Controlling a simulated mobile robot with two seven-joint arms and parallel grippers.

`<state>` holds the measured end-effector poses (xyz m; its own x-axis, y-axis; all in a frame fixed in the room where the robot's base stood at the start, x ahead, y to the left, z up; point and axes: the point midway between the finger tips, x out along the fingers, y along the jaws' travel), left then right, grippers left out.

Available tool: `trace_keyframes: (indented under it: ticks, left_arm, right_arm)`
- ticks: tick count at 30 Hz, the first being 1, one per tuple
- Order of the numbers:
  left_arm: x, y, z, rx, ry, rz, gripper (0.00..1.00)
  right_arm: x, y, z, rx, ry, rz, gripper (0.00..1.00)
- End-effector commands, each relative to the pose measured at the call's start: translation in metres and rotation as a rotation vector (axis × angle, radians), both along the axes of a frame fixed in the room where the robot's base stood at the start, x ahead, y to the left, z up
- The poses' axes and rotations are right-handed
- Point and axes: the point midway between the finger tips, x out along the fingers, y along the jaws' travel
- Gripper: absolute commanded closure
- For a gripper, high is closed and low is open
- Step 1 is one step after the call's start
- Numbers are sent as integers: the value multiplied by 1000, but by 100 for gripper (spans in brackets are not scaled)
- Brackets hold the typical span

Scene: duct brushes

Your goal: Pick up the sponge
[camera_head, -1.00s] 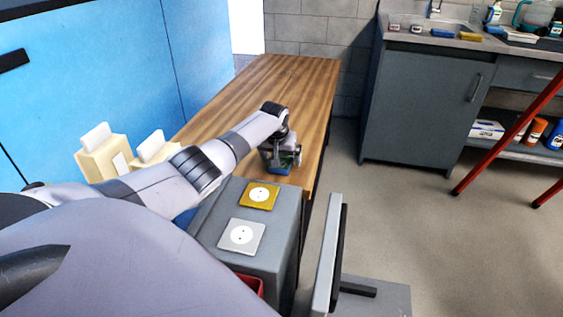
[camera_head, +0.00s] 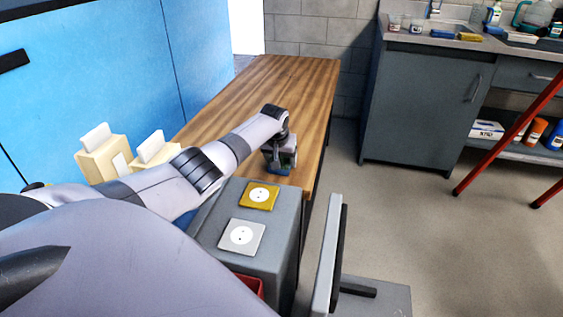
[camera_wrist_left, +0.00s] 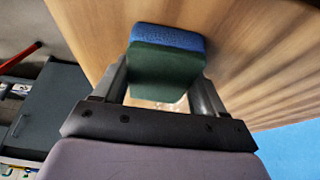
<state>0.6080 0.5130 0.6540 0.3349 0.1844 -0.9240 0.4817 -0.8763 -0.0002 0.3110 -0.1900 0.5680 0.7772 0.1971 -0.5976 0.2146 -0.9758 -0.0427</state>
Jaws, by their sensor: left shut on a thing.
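The sponge (camera_wrist_left: 167,55), blue on one face and dark green on the other, sits between the two fingers of my left gripper in the left wrist view. My left gripper (camera_wrist_left: 165,85) is shut on it. In the head view my left gripper (camera_head: 279,160) is low over the near end of the wooden table (camera_head: 275,85). The sponge shows there only as a small bluish patch (camera_head: 283,171) at the fingertips. I cannot tell whether it touches the table top. My right gripper is not in view.
A grey box with a yellow plate (camera_head: 259,196) and a grey plate (camera_head: 241,237) stands in front of the table. Cream blocks (camera_head: 105,155) stand at the left by a blue wall. A grey cabinet with a sink (camera_head: 420,105) is at the back right. Most of the table is clear.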

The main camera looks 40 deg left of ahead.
Motion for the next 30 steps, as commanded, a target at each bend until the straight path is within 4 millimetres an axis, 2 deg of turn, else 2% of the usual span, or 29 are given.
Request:
trace_keyframes:
  ticks: [9, 14, 20, 30]
  left_arm:
    - [0, 0, 3, 1, -2, 0, 62]
    - [1, 0, 17, 0, -2, 0, 62]
    - [1, 1, 58, 2, -5, 0, 62]
    - [1, 1, 142, 1, -5, 1, 62]
  right_arm:
    - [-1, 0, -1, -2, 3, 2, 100]
    - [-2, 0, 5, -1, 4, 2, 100]
    - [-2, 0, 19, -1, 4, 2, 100]
    - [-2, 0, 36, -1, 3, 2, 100]
